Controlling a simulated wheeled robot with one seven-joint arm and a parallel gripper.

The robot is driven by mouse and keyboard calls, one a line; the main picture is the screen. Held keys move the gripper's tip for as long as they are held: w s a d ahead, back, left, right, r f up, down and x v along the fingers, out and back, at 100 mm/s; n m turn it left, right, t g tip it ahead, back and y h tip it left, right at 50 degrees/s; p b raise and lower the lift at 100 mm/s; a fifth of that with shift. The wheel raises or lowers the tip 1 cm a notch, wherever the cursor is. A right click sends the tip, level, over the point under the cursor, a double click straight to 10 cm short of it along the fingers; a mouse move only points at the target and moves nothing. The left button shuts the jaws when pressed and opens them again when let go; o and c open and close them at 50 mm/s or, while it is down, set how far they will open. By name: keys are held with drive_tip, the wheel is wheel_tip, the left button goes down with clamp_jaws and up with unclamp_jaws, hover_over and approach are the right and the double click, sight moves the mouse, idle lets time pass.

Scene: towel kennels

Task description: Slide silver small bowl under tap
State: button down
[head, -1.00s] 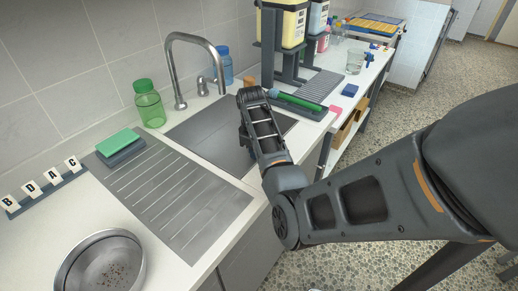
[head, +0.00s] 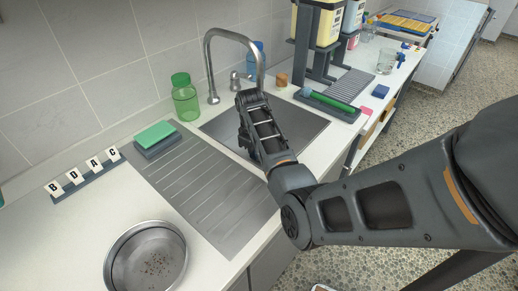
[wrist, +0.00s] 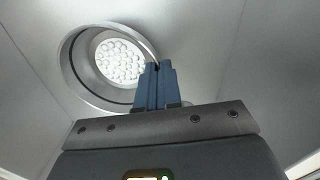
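A silver bowl (head: 124,252) with brown specks inside stands on the white counter at the lower left of the head view. The curved metal tap (head: 208,72) rises behind the sink (head: 305,128). My gripper (head: 246,142) is over the sink in the head view, below and in front of the tap spout, well away from the bowl; its fingertips are hard to make out there. In the wrist view its blue fingers (wrist: 157,84) are together with nothing visible between them. Beyond them is a metal ring around a bright dotted disc (wrist: 120,58), apparently the sink drain.
A ribbed drainboard (head: 205,190) lies between bowl and sink. A green sponge (head: 155,134), green bottle (head: 184,100) and letter-card rack (head: 88,180) stand along the back. A dispenser stand (head: 318,55) is right of the sink. Counter around the bowl is clear.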

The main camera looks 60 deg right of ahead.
drive_tip(key=shift+w+a, duration=0.45)
drive_tip(key=shift+w, duration=0.2)
drive_tip(key=c, duration=1.2)
unclamp_jaws()
drive_tip(key=shift+c, duration=0.2)
wheel_tip(320, 180, up, 8)
drive_tip(key=shift+a, duration=0.3)
drive_tip(key=shift+f, duration=0.15)
